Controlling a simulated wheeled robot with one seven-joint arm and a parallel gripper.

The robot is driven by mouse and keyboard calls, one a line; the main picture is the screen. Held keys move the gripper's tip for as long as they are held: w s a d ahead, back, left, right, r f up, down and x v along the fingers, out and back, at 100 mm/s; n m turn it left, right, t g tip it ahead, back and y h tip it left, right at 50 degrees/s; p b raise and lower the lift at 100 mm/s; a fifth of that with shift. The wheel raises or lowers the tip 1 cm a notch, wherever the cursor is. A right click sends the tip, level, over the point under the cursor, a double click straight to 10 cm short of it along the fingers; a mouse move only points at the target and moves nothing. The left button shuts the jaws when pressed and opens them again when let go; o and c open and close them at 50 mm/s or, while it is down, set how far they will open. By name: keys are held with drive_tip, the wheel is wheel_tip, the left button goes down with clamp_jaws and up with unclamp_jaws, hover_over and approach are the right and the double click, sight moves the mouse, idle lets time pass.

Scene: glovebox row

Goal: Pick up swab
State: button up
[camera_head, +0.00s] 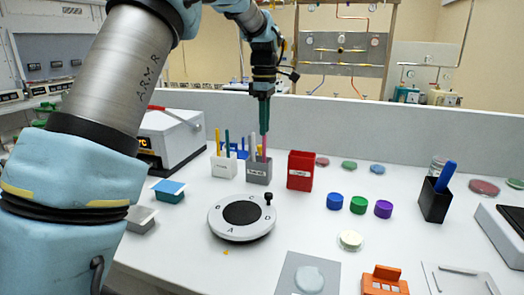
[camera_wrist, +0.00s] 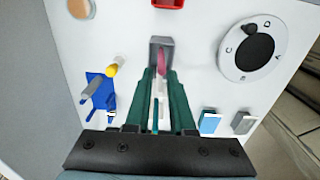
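A pink stick, likely the swab, stands in a grey cup (camera_head: 259,173) in the head view. In the wrist view the pink stick (camera_wrist: 162,62) shows at the fingertips, in front of the grey cup (camera_wrist: 161,43). My gripper (camera_head: 264,131) points straight down above the grey cup, its tips close to the top of the pink stick. In the wrist view the green fingers (camera_wrist: 162,72) are apart with a narrow gap, and the pink stick lies between their tips. Whether they touch it cannot be told.
A white cup (camera_head: 223,168) with yellow and teal sticks stands left of the grey cup. A red box (camera_head: 300,170) is to the right and a round dial (camera_head: 242,234) in front. A blue rack (camera_wrist: 99,92) is close by.

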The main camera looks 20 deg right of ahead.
sight(264, 150)
drive_tip(key=shift+s+f+p, duration=0.1)
drive_tip(key=shift+f+p, duration=1.05)
drive_tip(key=shift+f, duration=3.05)
drive_tip(key=shift+c, duration=0.4)
clamp_jaws()
